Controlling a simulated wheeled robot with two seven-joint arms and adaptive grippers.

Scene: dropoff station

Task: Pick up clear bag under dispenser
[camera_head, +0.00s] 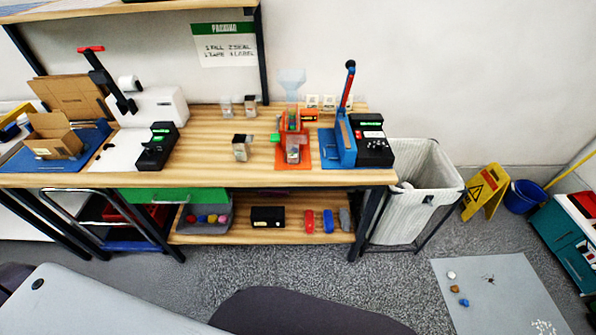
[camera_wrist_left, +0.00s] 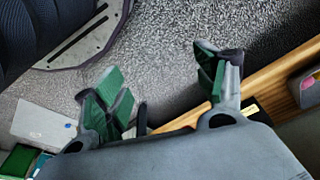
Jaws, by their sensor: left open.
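The dispenser (camera_head: 287,122) is orange with a clear funnel on top and stands on the wooden bench (camera_head: 217,140) in the head view. A small clear bag (camera_head: 293,154) sits under it, at its front; its contents are too small to tell. My left gripper (camera_wrist_left: 160,84) shows in the left wrist view with its green-padded fingers wide apart and nothing between them. It is above the grey floor beside a wooden edge, away from the bag. The bag is not visible in the left wrist view. My right gripper is in neither view.
A lower shelf (camera_head: 265,232) holds several items. A white bin (camera_head: 415,200) stands at the bench's right end.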

